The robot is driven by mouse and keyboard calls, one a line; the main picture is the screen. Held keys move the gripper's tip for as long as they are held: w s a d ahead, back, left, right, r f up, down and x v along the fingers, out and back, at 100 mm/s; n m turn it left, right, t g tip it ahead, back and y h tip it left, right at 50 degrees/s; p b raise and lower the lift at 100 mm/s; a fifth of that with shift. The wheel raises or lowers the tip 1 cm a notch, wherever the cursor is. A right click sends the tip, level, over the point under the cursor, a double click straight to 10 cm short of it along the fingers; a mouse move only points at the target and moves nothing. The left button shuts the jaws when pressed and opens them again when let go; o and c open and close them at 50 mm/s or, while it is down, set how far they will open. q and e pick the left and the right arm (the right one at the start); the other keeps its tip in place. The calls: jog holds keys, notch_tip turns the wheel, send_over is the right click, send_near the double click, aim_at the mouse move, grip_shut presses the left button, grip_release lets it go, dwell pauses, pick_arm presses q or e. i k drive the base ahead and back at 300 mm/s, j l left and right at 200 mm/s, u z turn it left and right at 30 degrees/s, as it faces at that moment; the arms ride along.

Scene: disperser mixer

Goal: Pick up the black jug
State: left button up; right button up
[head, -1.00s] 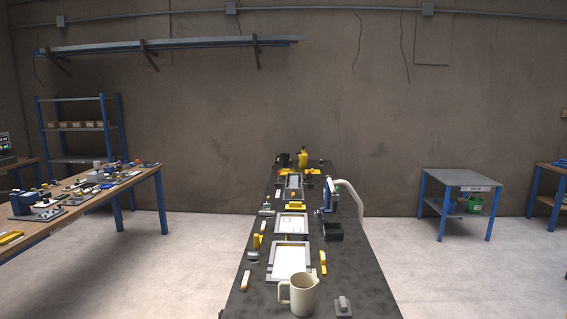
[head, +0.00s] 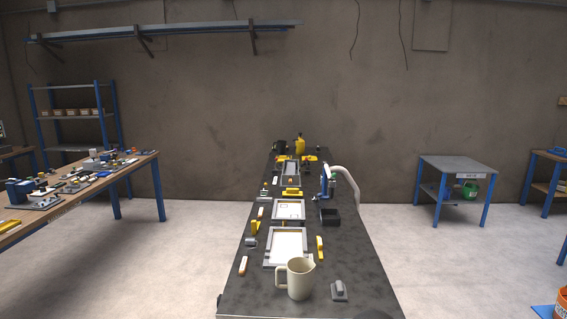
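A dark object that looks like the black jug (head: 279,147) stands at the far end of the long dark bench (head: 350,270), just left of a yellow container (head: 300,144). It is small here and its handle is hard to make out. A cream jug (head: 300,279) with its handle to the left stands upright at the near end of the bench. Neither of my grippers is in view.
Trays (head: 288,246), yellow parts and a blue device with a white hose (head: 346,178) line the bench. A cluttered wooden table (head: 140,174) stands left, a grey-topped blue table (head: 457,165) right. Floor on both sides is open. An orange bucket (head: 560,303) shows lower right.

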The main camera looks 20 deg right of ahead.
aim_at(281, 144)
jog(key=i+j+u, duration=0.5)
jog(key=i+u, duration=0.3)
jog(key=i+j+u, duration=0.15)
jog(key=i, duration=0.3)
jog(key=i+u, duration=0.2)
jog(key=i, duration=0.25)
jog(key=i+l+z, duration=0.1)
jog(key=i+z, duration=0.7)
jog(key=i, duration=0.15)
jog(key=i+j+z, duration=0.2)
jog(key=i+z, duration=0.25)
jog(key=i+l+z, duration=0.1)
jog(key=i+z, duration=0.2)
jog(key=i, duration=0.7)
jog(key=i+j+z, duration=0.15)
jog(key=i+z, duration=0.15)
jog(key=i, duration=2.65)
